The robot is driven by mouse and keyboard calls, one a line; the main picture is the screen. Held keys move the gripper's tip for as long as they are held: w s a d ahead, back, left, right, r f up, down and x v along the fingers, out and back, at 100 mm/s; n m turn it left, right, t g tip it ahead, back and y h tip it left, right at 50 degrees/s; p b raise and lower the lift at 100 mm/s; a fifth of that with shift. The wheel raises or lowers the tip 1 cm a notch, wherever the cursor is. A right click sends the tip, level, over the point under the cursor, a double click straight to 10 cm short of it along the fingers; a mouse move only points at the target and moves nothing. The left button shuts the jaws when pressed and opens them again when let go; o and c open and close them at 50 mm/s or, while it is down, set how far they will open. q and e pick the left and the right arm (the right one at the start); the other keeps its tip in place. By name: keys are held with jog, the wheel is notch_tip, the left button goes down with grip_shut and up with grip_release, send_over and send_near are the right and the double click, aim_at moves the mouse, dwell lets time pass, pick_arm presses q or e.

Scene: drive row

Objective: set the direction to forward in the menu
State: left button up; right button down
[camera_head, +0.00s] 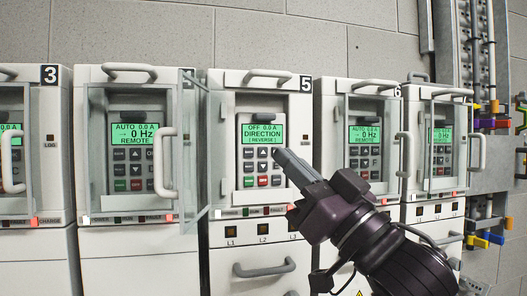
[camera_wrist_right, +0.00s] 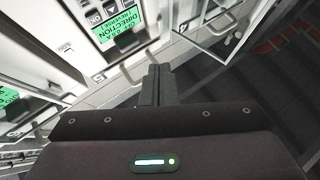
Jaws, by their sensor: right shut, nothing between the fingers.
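Drive 5 (camera_head: 262,85) stands in the middle of the head view, with its clear door (camera_head: 196,150) swung open to the left. Its green display (camera_head: 263,134) reads OFF 0.0 A, DIRECTION, REVERSE. The display also shows upside down in the right wrist view (camera_wrist_right: 117,29). The keypad (camera_head: 262,167) under it has grey keys plus a green and a red key. My right gripper (camera_head: 281,154) is shut and empty, its tips at the keypad's upper right key and partly covering the right column. Whether they touch it I cannot tell. My left gripper is not in view.
Drive 3 (camera_head: 27,75) and another drive (camera_head: 133,75) stand to the left, drive 6 (camera_head: 362,88) and one more (camera_head: 436,94) to the right, with clear doors and handles. A handle (camera_head: 264,268) sits below drive 5.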

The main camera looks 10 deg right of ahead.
aim_at(263, 152)
jog(key=shift+w+a, duration=0.15)
jog(key=shift+w, duration=4.25)
jog(key=shift+w, duration=0.15)
jog(key=shift+w, duration=0.25)
jog(key=shift+w, duration=0.35)
jog(key=shift+s, duration=0.75)
jog(key=d, duration=0.2)
jog(key=shift+d, duration=0.35)
